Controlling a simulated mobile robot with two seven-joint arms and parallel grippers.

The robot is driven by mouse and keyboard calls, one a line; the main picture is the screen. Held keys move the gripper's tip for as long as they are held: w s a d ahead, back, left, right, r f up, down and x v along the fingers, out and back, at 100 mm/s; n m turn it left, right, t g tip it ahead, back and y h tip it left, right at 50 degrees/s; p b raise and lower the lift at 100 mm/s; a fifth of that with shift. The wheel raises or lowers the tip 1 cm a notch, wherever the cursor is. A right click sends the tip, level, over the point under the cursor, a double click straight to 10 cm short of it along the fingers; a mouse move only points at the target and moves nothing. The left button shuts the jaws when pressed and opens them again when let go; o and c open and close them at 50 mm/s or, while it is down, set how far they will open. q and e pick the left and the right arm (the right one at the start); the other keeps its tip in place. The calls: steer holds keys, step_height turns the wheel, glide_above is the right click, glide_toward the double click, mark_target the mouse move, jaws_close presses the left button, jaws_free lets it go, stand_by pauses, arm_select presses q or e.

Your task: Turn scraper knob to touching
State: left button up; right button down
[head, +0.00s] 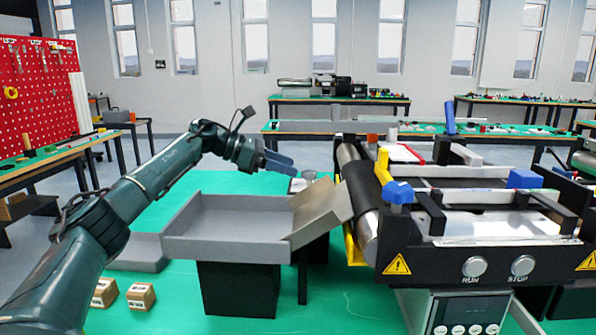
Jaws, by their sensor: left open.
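My left gripper (283,161) reaches in from the left above the grey tray, its blue-grey fingers pointing right. It is open, with nothing seen between the fingers, and stands apart from the conveyor. The mini conveyor (445,258) is at the right, with a dark belt over a metal end roller (366,238). A blue knob (398,192) sits on its near left corner; a second blue knob (525,178) is farther right. I cannot tell which is the scraper knob. A yellow part (352,246) shows beside the roller; whether it touches the belt is hidden. My right gripper is out of view.
A grey tray (220,250) on a dark stand has a tilted chute plate (322,208) beside the roller. Small boxes (140,296) lie on the green surface at lower left. RUN (474,267) and STOP (523,265) buttons face me. A blue upright handle (449,118) stands behind.

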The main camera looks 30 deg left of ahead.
mark_target(304, 172)
arm_select(q)
steer(key=shift+x, duration=1.85)
steer(key=shift+c, duration=0.4)
steer(key=c, duration=0.9)
